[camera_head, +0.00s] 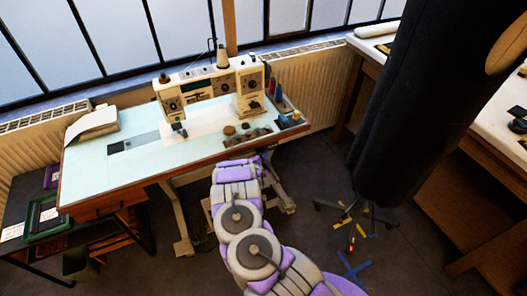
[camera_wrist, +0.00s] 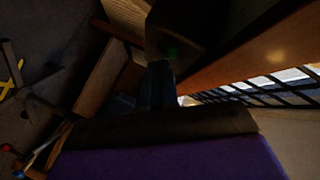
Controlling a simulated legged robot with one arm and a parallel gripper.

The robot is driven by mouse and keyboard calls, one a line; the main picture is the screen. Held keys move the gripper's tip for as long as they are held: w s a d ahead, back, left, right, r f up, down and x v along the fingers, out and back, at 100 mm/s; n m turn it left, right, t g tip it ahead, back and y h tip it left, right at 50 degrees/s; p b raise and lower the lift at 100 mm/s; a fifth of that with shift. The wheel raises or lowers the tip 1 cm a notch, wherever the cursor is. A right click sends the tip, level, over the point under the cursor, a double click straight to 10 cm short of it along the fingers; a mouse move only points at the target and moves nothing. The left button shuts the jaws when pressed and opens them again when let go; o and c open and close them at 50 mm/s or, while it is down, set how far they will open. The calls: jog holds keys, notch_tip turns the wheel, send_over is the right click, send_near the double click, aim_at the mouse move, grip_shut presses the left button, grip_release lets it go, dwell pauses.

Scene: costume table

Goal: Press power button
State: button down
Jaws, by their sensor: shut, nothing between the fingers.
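A sewing machine (camera_head: 215,85) stands on a pale-topped table (camera_head: 110,170) in the head view. I cannot make out a power button in that view. In the wrist view, a dark box (camera_wrist: 185,30) sits beside the wooden table edge (camera_wrist: 245,62), with a faint green spot (camera_wrist: 172,50) on its shaded face. I cannot tell whether this spot is the button. My gripper (camera_wrist: 161,68) is shut and empty, its dark fingertips close to the box, just below the green spot in the picture. Contact cannot be told. In the head view, my arm reaches to the table's front edge.
Thread spools (camera_head: 275,90) and small dark items stand at the table's right. A dark dress form (camera_head: 410,110) stands to the right, before another table. A green tray (camera_head: 42,215) lies on a low shelf at left. Bare floor (camera_head: 400,250) shows at lower right.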

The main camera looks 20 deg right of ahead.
jog(key=shift+s, duration=0.65)
jog(key=shift+s, duration=0.1)
jog(key=shift+s+d+p, duration=0.15)
jog(key=shift+s+p, duration=0.35)
jog(key=shift+s, duration=2.4)
